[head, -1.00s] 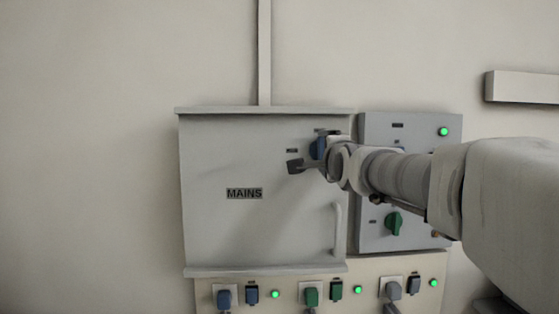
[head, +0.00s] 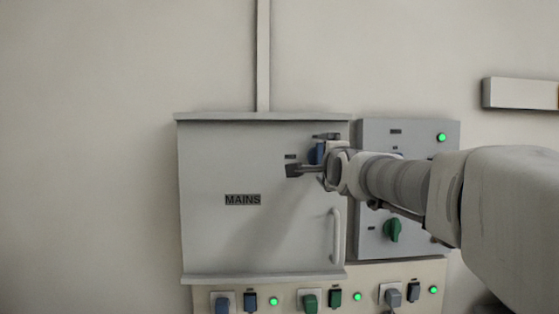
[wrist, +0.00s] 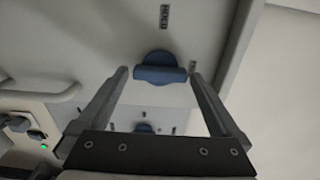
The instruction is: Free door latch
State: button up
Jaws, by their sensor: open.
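The grey cabinet door marked MAINS (head: 243,228) is closed in the head view. Its blue latch knob (head: 316,153) is near the upper right corner, partly hidden by my gripper. My gripper (head: 308,154) is open, one finger above the knob and one below it. In the wrist view the blue knob (wrist: 160,73) appears between the two spread fingertips of my gripper (wrist: 158,75), with a gap visible on each side. A small dark label (wrist: 164,17) is on the door beyond the knob.
A vertical door handle (head: 336,236) is below the knob. A grey panel (head: 372,245) with a green knob (head: 392,230) and a green lamp stands right of the cabinet. Several plugs and switches line the strip below (head: 325,270). The wall to the left is bare.

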jog(key=s+p, duration=0.1)
jog(key=s, duration=1.6)
jog(key=shift+s, duration=0.2)
jog(key=shift+f, duration=0.1)
jog(key=s+f+n+g+p, duration=0.1)
jog(key=s+f+n+g, duration=0.65)
jog(key=f, duration=0.65)
jog(key=s+f+n+g+p, duration=0.1)
jog(key=s+f+n+g, duration=0.4)
jog(key=s+f+n, duration=0.8)
notch_tip(320, 180, up, 12)
jog(key=w+m+p, duration=0.2)
jog(key=p, duration=1)
jog(key=shift+w+p, duration=0.35)
jog(key=shift+w, duration=0.05)
jog(key=shift+a+f, duration=0.1)
jog(key=shift+c, duration=0.2)
